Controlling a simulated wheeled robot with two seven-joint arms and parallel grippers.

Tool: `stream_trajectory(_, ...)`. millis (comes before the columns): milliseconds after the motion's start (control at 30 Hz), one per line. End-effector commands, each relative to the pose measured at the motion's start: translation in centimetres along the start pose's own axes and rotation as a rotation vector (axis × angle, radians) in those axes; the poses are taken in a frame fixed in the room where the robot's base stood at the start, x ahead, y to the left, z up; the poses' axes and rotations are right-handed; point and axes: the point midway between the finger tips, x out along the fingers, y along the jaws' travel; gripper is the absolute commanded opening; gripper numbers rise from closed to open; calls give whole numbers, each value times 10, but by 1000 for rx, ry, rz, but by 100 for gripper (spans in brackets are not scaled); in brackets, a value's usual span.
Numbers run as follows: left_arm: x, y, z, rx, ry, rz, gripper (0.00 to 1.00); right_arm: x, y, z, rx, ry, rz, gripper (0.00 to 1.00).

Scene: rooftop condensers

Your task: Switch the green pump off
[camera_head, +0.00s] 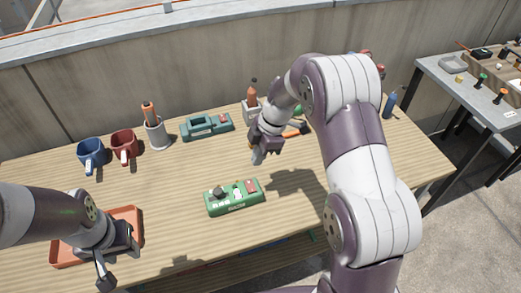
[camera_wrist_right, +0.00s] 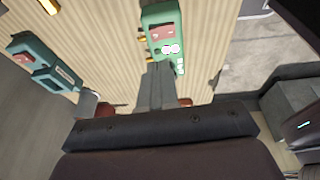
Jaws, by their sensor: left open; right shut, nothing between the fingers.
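The green pump box (camera_head: 236,204) lies on the wooden table, with a red rocker switch (camera_head: 251,186), a dark knob and small pale parts on top. In the right wrist view the green box (camera_wrist_right: 158,14) and its red switch (camera_wrist_right: 161,32) show beyond the fingers. I cannot tell which way the switch is tipped. My right gripper (camera_head: 257,158) is shut and empty, above the table behind the box and apart from it; its fingers also show in the wrist view (camera_wrist_right: 157,72). My left gripper (camera_head: 104,278) is open and empty, near the table's front left.
A teal box (camera_head: 207,132) with a red switch stands further back. Blue (camera_head: 92,156) and red (camera_head: 124,146) mugs and a grey holder (camera_head: 157,135) are at back left. An orange tray (camera_head: 68,255) lies beside my left arm. Table around the green box is clear.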

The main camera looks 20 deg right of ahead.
Motion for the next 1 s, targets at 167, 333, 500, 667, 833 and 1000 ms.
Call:
stream_trajectory(167,-5,0,-1,0,0,0,43,39,-1,0,0,1,-5,0)
stream_trajectory(333,-10,0,-1,0,0,0,43,68,1,5,2,0,-2,0)
stream_trajectory(500,-12,0,-1,0,0,0,43,85,3,10,1,-1,0,0)
stream_trajectory(667,-12,0,-1,0,0,0,43,90,3,11,1,-1,0,0)
stream_trajectory(833,-12,0,-1,0,0,0,43,90,3,12,0,-1,0,0)
stream_trajectory(1000,5,0,1,0,0,0,43,100,5,15,0,-1,2,0)
